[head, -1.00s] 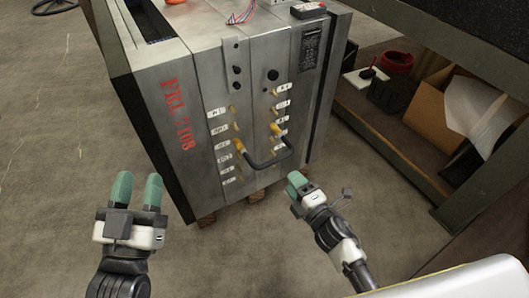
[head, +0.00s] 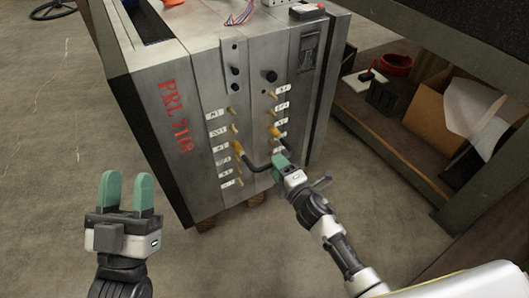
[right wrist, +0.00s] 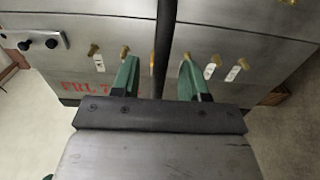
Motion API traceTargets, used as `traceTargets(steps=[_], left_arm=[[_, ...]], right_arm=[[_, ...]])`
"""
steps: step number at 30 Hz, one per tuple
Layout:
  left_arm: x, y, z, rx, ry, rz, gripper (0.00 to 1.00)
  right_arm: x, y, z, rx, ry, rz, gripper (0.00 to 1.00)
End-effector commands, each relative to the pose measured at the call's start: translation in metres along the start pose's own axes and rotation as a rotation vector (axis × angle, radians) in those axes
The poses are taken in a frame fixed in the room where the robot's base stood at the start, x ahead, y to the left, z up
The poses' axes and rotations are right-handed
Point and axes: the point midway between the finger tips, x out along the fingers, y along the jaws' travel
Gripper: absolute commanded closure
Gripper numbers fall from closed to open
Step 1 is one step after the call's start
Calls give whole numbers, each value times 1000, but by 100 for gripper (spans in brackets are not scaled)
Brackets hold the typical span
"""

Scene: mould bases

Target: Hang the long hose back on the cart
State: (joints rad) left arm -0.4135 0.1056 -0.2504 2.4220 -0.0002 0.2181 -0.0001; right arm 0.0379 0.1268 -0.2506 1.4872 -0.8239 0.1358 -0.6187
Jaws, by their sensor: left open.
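A black hose (head: 257,167) with yellow-brass ends loops between two fittings on the front of the grey mould base (head: 205,90). No other hose is clearly seen. My right gripper (head: 281,160) is at the right part of the loop and hides some of it. In the right wrist view its fingers (right wrist: 159,80) are apart, with a dark strip that looks like the hose (right wrist: 163,45) running between them; contact is not clear. My left gripper (head: 126,188) is open and empty, above the floor left of the mould base. I cannot identify a cart.
Several brass nipples with white labels (head: 218,131) jut from the front face. A dark shelf (head: 400,150) with a cardboard box (head: 440,108) and a red coil (head: 396,64) stands to the right.

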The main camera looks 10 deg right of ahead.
Motion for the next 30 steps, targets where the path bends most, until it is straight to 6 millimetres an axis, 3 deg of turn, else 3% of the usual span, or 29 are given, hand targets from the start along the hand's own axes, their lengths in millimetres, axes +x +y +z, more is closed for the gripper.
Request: traceTargets(steps=[1,8,30], left_arm=[[0,0,0,0,0,0,57],[0,0,0,0,-2,0,57],[0,-2,14,3,-114,-5,57]], right_arm=[[0,0,0,0,0,0,64],[0,0,0,0,0,0,99],[-22,1,0,0,0,1,100]])
